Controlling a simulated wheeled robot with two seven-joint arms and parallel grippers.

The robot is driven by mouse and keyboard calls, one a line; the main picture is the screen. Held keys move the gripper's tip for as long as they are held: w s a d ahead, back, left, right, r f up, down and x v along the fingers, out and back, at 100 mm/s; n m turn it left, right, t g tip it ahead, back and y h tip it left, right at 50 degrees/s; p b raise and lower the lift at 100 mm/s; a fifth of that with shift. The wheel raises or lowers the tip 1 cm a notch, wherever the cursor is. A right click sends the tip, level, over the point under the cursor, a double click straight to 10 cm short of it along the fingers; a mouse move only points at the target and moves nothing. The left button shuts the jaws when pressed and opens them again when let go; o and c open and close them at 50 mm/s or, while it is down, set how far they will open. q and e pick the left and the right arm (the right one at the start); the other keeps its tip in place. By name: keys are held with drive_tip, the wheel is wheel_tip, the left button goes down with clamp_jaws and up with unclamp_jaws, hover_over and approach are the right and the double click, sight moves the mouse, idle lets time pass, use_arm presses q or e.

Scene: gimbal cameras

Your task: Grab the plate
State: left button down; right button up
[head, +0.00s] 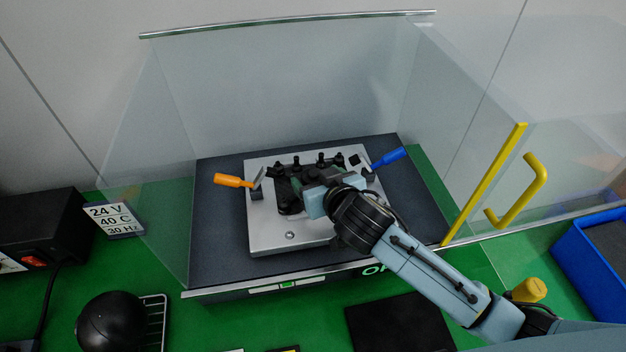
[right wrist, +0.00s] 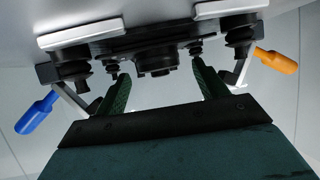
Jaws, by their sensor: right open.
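A square silver metal plate (head: 265,235) lies on the dark platform inside a clear enclosure. A black clamp fixture (head: 290,202) with several black posts is mounted on it. An orange-handled lever (head: 230,180) sits at its left and a blue-handled lever (head: 389,157) at its right. My right gripper (head: 303,186) reaches over the plate's middle. In the right wrist view its two green fingers are open (right wrist: 160,68), with a black bar and round knob (right wrist: 155,62) just beyond their tips. I cannot tell whether they touch. My arm hides the plate's right part. My left gripper is not in view.
Clear panels surround the platform (head: 215,270); a yellow door handle (head: 535,190) stands at right. A blue bin (head: 585,262) is far right. A black box (head: 40,232), a label (head: 110,219) and a black ball (head: 108,320) are on the green table at left.

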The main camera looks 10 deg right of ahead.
drive_tip(key=shift+w+a+f, duration=0.1)
drive_tip(key=shift+w+f, duration=0.1)
drive_tip(key=shift+w, duration=0.3)
drive_tip(key=c, duration=1.1)
drive_tip(key=shift+c, duration=0.6)
drive_tip(key=shift+r, duration=0.1)
